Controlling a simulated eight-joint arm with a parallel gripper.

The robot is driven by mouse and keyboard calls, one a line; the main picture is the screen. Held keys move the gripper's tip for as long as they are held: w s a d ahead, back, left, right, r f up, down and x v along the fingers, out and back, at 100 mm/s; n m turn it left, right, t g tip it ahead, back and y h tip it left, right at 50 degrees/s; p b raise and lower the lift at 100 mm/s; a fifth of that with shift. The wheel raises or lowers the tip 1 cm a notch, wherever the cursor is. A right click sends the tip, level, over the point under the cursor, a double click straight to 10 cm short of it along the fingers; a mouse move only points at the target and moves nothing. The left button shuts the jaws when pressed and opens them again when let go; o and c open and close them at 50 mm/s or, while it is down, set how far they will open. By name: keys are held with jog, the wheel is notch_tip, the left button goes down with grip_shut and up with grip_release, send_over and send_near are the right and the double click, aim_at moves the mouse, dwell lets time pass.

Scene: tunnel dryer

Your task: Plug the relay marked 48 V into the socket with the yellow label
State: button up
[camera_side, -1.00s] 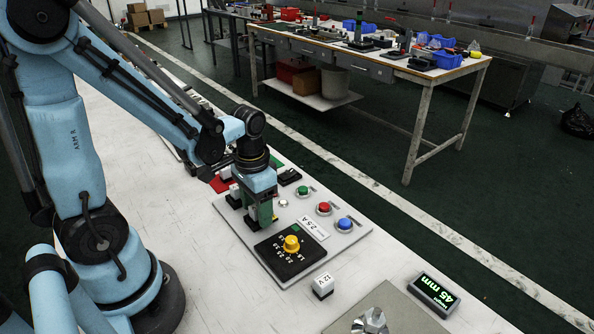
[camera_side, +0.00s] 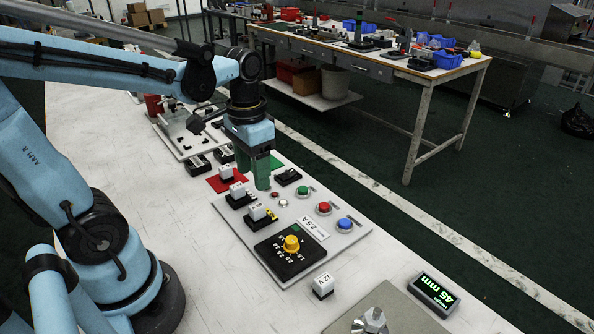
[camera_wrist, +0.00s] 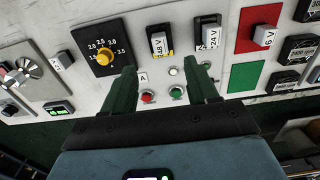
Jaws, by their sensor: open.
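The relay marked 48 V (camera_wrist: 160,43) stands in the black socket with the yellow label (camera_wrist: 155,29). In the side view this relay (camera_side: 257,211) looks upright on its socket, with the yellow label (camera_side: 271,215) beside it; I cannot tell how deep its pins sit. My gripper (camera_side: 253,174) is open and empty. It hangs above the panel, up and left of the 48 V relay in the side view, touching nothing that I can see. In the wrist view the two green fingers of my gripper (camera_wrist: 162,72) are wide apart.
A second relay (camera_side: 237,190) stands in the neighbouring socket. A relay marked 6 V (camera_wrist: 264,37) is on a red patch; a green patch (camera_wrist: 246,76) is beside it. A 12 V relay (camera_side: 323,286) stands on the table. A yellow knob (camera_side: 291,243) and push buttons (camera_side: 323,208) are nearby.

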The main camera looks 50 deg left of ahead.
jog(key=shift+r, duration=1.15)
jog(key=shift+w+d+f+t, duration=0.15)
jog(key=shift+w+d+t, duration=0.1)
jog(key=shift+d+t, duration=0.8)
jog(key=shift+w+d+f+t, duration=0.1)
jog(key=shift+w+d+t, duration=0.35)
jog(key=shift+t, duration=0.9)
jog(key=shift+w+d+f+t, duration=0.1)
jog(key=shift+d+f+t, duration=0.05)
jog(key=shift+d+t, duration=0.95)
